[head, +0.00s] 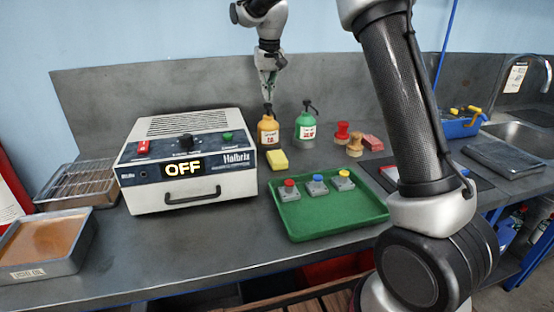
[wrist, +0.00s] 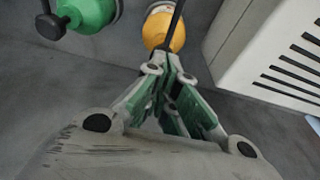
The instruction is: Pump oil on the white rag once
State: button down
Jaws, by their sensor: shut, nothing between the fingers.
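An orange pump bottle (head: 268,131) with a black pump top and a white label stands at the back of the bench, right of the white machine. A green pump bottle (head: 305,131) with a black pump stands to its right. The label text is too small to read. My gripper (head: 268,97) points down with shut, empty fingers just above the orange bottle's pump; I cannot tell if they touch it. In the wrist view, the fingers (wrist: 171,75) point toward the orange bottle (wrist: 163,30), with the green bottle (wrist: 88,12) to the left. I cannot make out a white rag.
The white machine (head: 190,165) reading OFF stands left of the bottles. A yellow sponge (head: 277,160) lies before them. A green tray (head: 325,220) holds three coloured-button blocks. Red and wooden stamps (head: 342,130) stand right. My arm hides part of the right bench.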

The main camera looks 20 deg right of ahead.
jog(key=shift+r, duration=0.1)
jog(key=shift+r, duration=2.95)
jog(key=shift+n+g, duration=0.3)
jog(key=shift+n, duration=0.2)
jog(key=f, duration=0.1)
jog(key=s+f, duration=0.1)
jog(key=f, duration=0.1)
jog(key=s+f, duration=0.1)
jog(key=shift+s+d+f, duration=0.2)
jog(key=shift+f, duration=0.2)
jog(key=s+d+t, duration=0.1)
jog(key=s+d, duration=0.3)
jog(key=s, duration=0.9)
jog(key=s+d+t, duration=0.1)
jog(key=s+d, duration=0.4)
jog(key=s, duration=0.9)
jog(key=s+d+m, duration=0.1)
jog(key=s+d, duration=0.4)
jog(key=s, duration=0.9)
jog(key=shift+s+d+f+t, duration=0.15)
jog(key=shift+s+d+t, duration=0.1)
jog(key=shift+t, duration=0.15)
